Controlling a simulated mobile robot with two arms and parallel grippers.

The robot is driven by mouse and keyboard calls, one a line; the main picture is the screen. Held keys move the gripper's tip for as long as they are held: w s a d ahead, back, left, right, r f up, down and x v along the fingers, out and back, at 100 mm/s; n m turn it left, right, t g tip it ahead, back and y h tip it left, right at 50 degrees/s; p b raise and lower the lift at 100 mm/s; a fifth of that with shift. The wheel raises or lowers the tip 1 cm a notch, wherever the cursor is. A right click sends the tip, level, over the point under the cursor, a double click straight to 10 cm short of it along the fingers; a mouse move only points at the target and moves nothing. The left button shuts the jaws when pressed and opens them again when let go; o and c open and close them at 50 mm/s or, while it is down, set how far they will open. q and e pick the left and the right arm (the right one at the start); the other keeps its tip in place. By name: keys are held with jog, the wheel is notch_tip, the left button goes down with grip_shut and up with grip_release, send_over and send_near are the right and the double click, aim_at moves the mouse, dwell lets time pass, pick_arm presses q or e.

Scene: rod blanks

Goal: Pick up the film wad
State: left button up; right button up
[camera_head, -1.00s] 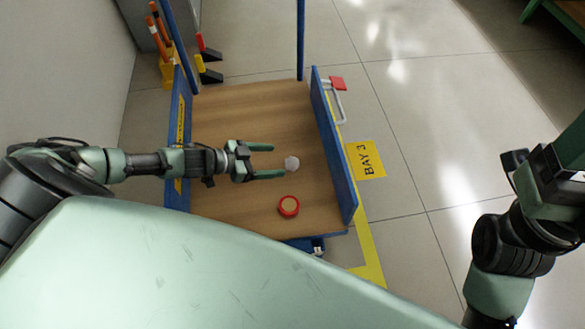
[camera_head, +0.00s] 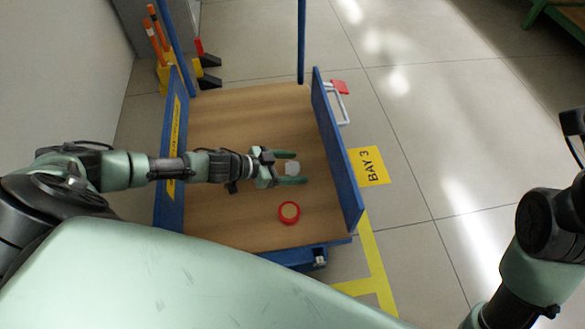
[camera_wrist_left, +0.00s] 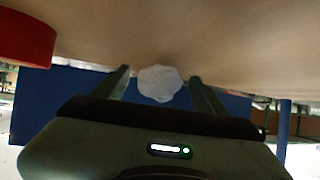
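The film wad (camera_head: 292,168) is a small whitish crumpled lump on the wooden deck of a blue cart (camera_head: 240,115). My left gripper (camera_head: 297,168) reaches in from the left with its two green fingers open, one on each side of the wad. In the left wrist view the wad (camera_wrist_left: 160,83) sits between the fingertips (camera_wrist_left: 158,85), with a gap seen on both sides. My right arm (camera_head: 545,240) is at the right edge of the head view; its fingers are not in view.
A red tape roll (camera_head: 289,212) lies on the deck just nearer than the wad, and shows in the wrist view (camera_wrist_left: 28,38). Blue side boards (camera_head: 338,150) bound the deck. A yellow BAY 3 floor label (camera_head: 368,166) is right of the cart. The far deck is clear.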

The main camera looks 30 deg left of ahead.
pick_arm(q)
jog(key=c, duration=1.2)
